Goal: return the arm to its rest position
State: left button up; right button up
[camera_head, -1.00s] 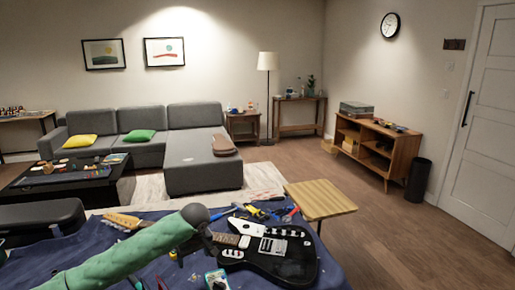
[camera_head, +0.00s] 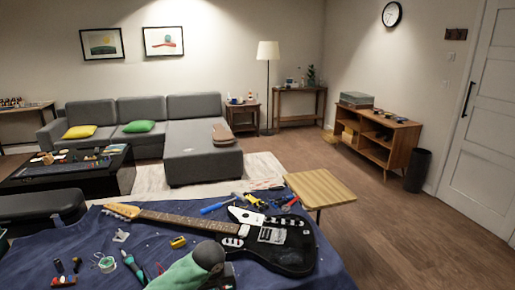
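My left arm, in a green sleeve with a dark rounded joint, comes in from the bottom edge, left of centre, over the front of the blue-covered worktable (camera_head: 330,276). Its dark end (camera_head: 222,275) is low at the bottom edge; the fingers cannot be made out, nor whether they hold anything. A black electric guitar (camera_head: 291,256) with a white pickguard lies on the blue cloth behind the arm, its neck pointing left. The arm overlaps the view just below the neck and beside the body; contact cannot be told. My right gripper is not in view.
Pliers and screwdrivers (camera_head: 217,206) lie behind the guitar. A yellow item (camera_head: 178,242), a round container (camera_head: 107,264) and a teal-handled tool (camera_head: 134,268) lie in front of the neck. A wooden stool (camera_head: 320,187) stands behind the table. Open floor lies to the right.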

pick_arm(q)
jog(key=s+d+f+m+h, duration=0.1)
jog(key=s+f+m, duration=0.15)
jog(key=s, duration=0.55)
jog(key=s+f+m+h, duration=0.1)
jog(key=s+f, duration=0.2)
jog(key=s, duration=0.4)
jog(key=s+a+f+m+y, duration=0.1)
jog(key=s+a, duration=0.4)
jog(key=s, duration=0.4)
jog(key=s+a+f+m+y, duration=0.1)
jog(key=s+a, duration=0.4)
jog(key=s, duration=0.4)
jog(key=s+d+f, duration=0.1)
jog(key=d+f, duration=0.1)
jog(key=f, duration=0.6)
jog(key=s+d+f+g, duration=0.1)
jog(key=d+f, duration=0.2)
jog(key=f, duration=0.4)
jog(key=shift+s+f+g+h, duration=0.2)
jog(key=shift+f+g+h, duration=0.1)
jog(key=shift+f, duration=0.05)
jog(key=shift+d+n, duration=0.1)
jog(key=shift+n, duration=0.15)
